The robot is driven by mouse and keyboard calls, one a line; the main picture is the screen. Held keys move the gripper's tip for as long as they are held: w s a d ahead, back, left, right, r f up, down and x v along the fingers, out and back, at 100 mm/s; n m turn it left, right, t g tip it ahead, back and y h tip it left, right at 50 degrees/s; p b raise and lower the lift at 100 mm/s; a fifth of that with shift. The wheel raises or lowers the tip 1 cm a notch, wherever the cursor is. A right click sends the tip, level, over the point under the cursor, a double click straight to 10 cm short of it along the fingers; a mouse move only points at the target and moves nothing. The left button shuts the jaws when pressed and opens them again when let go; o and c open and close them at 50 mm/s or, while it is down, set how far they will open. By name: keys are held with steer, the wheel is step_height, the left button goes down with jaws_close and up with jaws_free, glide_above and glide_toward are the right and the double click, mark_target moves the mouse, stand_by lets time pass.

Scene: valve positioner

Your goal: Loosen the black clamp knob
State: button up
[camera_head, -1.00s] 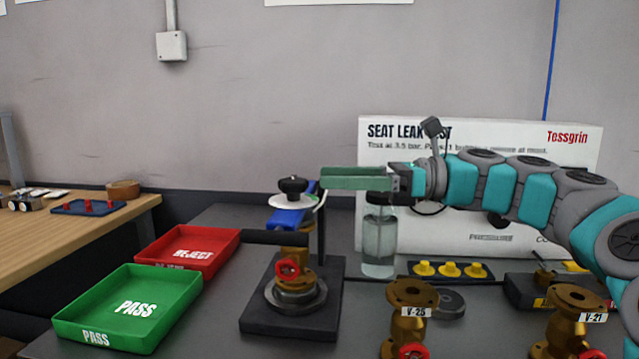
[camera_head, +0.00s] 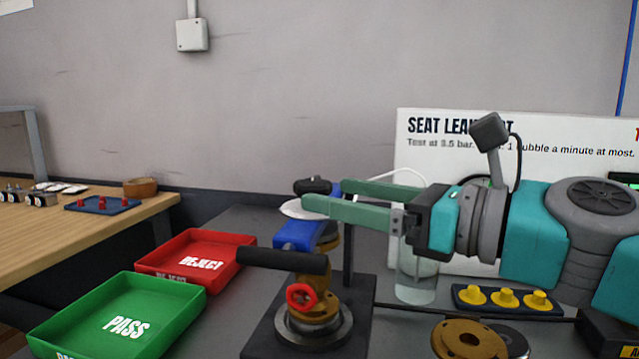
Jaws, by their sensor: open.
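The black clamp knob (camera_head: 313,185) sits at the top of the clamp stand, above a white disc (camera_head: 303,209) and a blue arm (camera_head: 299,235). Below it a brass valve with a red handwheel (camera_head: 301,297) stands on the dark base plate (camera_head: 265,330). My gripper (camera_head: 322,196) comes in level from the right with its two green fingers apart. Its fingertips are close to the knob, and the near finger overlaps the disc in view. Whether a finger touches the knob or disc cannot be told.
A black bar handle (camera_head: 283,261) sticks out left of the valve. The green PASS tray (camera_head: 170,341) and red REJECT tray (camera_head: 246,254) lie at left. A clear jar (camera_head: 415,280), yellow parts (camera_head: 506,298) and a brass valve flange (camera_head: 468,343) are at right.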

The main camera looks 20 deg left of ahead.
steer(key=shift+a, duration=0.15)
steer(key=shift+p+x, duration=0.4)
steer(key=shift+x, duration=3.4)
jaws_close()
